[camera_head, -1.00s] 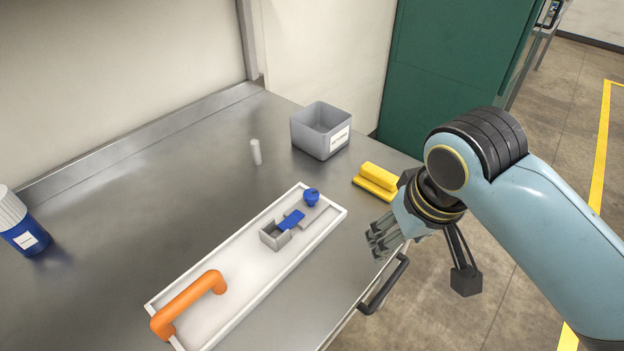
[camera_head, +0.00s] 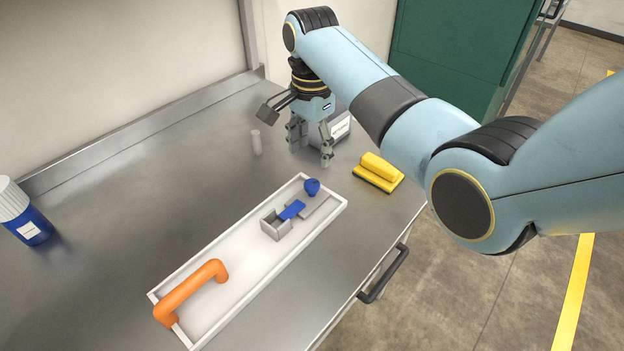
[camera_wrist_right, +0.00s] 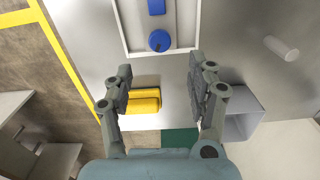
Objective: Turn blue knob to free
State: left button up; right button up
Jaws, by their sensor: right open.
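The blue knob (camera_head: 312,187) stands at the far end of a white tray (camera_head: 232,262) on the steel table. A blue flat piece (camera_head: 292,210) and a small grey open box (camera_head: 272,227) sit beside it in the tray. My right gripper (camera_head: 313,160) points down beyond the knob, apart from it, in front of the grey bin. In the right wrist view the fingers (camera_wrist_right: 160,85) are spread and empty, and the knob (camera_wrist_right: 159,41) lies past the fingertips. My left gripper is not in view.
An orange handle (camera_head: 190,291) is on the tray's near end. A yellow block (camera_head: 379,170) lies right of my gripper. A white cylinder (camera_head: 256,143) stands to its left. The grey bin (camera_head: 341,127) is partly hidden. A blue bottle (camera_head: 27,222) stands far left.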

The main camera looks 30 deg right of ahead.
aim_at(312, 183)
notch_tip(312, 183, down, 9)
jog(key=shift+f+b, duration=0.1)
jog(key=shift+b, duration=0.4)
jog(key=c, duration=1.2)
jog(key=shift+o, duration=0.2)
